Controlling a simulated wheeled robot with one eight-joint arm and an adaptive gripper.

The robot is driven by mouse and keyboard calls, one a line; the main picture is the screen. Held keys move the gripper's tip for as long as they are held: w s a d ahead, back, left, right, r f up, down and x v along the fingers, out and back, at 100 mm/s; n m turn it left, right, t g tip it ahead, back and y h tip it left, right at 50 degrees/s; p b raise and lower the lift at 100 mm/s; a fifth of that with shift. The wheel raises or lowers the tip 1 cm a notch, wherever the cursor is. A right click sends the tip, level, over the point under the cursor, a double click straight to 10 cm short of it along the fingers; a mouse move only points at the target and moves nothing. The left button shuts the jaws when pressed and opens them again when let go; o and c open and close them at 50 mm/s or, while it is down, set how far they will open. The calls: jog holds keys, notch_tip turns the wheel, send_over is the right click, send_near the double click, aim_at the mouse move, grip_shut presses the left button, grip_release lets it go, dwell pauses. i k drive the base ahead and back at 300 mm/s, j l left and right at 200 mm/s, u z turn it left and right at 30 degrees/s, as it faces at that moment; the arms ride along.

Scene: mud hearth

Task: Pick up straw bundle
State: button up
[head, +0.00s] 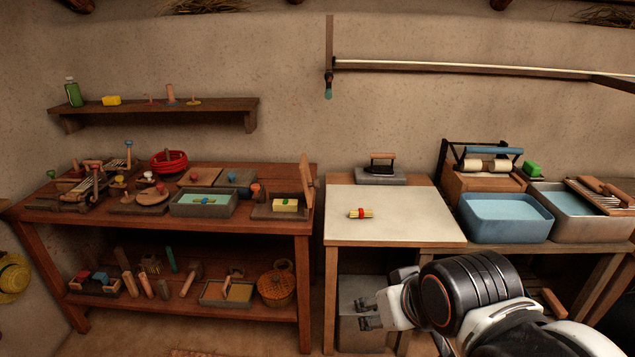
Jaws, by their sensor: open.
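A small straw bundle (367,213), yellow with a red band around its middle, lies on the pale top of the small table (395,233) right of centre.
A flat iron (382,165) stands on a grey slab at the small table's back edge. Blue and grey water basins (507,232) stand to its right. The left bench (265,222) is crowded with tools. The pale top around the bundle is clear.

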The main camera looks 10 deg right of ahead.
aim_at(279, 205)
jog(key=i+j, duration=0.55)
jog(key=j, duration=0.15)
jog(key=i+j, duration=0.6)
jog(key=j+u, duration=0.05)
jog(key=j, duration=0.05)
